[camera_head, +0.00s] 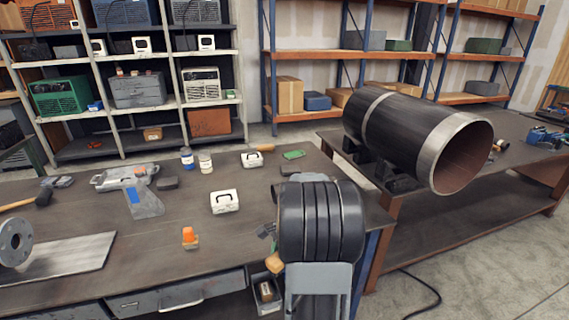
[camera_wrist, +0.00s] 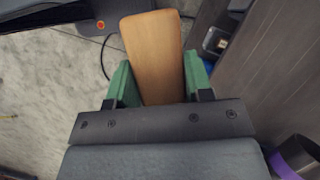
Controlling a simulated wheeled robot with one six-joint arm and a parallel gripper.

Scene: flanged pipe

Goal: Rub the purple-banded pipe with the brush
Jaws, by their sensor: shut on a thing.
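My gripper (camera_wrist: 157,80) is shut on a wooden brush (camera_wrist: 152,45), with a green finger pad on each side of it. Only the flat wooden back shows in the wrist view; any bristles are hidden. In the head view my arm hides most of the gripper, and a bit of the brush (camera_head: 274,264) shows at the bench's front edge. The purple-banded pipe (camera_wrist: 297,157) is partly in the wrist view at the lower right corner, apart from the brush. It has a dark end and a purple band. In the head view it is mostly hidden behind my arm.
A large black pipe (camera_head: 405,127) with pale bands lies on the right bench. The left bench (camera_head: 90,208) holds a grey tool (camera_head: 135,187), white boxes, an orange-topped item (camera_head: 190,237) and a flange (camera_head: 14,243). A cable lies on the floor. Shelves stand behind.

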